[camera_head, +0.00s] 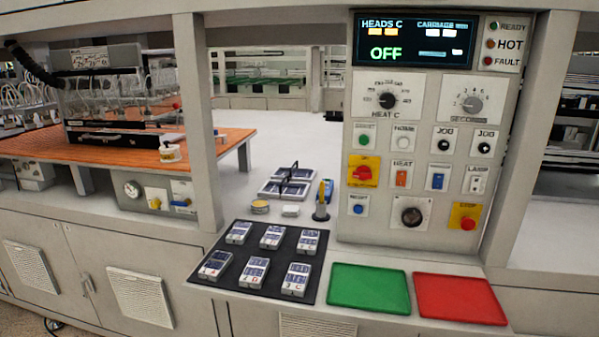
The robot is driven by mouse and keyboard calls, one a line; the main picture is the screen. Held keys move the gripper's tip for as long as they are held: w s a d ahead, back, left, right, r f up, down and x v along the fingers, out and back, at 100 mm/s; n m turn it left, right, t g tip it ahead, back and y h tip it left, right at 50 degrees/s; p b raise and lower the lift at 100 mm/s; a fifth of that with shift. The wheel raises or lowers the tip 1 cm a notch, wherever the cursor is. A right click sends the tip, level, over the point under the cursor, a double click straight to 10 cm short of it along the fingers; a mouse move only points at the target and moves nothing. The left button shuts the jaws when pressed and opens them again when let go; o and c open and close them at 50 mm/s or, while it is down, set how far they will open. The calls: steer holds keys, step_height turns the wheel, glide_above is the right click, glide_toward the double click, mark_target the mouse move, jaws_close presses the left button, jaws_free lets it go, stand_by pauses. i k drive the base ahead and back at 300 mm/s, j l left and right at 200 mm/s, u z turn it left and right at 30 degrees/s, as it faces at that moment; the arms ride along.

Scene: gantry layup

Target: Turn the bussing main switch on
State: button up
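The grey control panel (420,215) stands upright at the right. A red rotary handle on a yellow plate (363,171) sits at its left side; it looks like a main switch, but its label is too small to read. The handle's exact position is hard to tell. The display (414,40) reads "HEADS C" and "OFF" in green, with "CARRIAGE" beside it. A black round knob (411,216) is low in the middle. No label reading "bussing" is legible. My gripper is not in view.
A red stop button (467,223) on yellow is low right. Below the panel lie a green tray (370,289) and a red tray (459,299). A black mat (226,287) holds several small labelled blocks. A grey post (196,125) stands left; an orange-topped bench (90,150) is beyond it.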

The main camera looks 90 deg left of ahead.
mark_target(363, 173)
steer(key=u, duration=2.6)
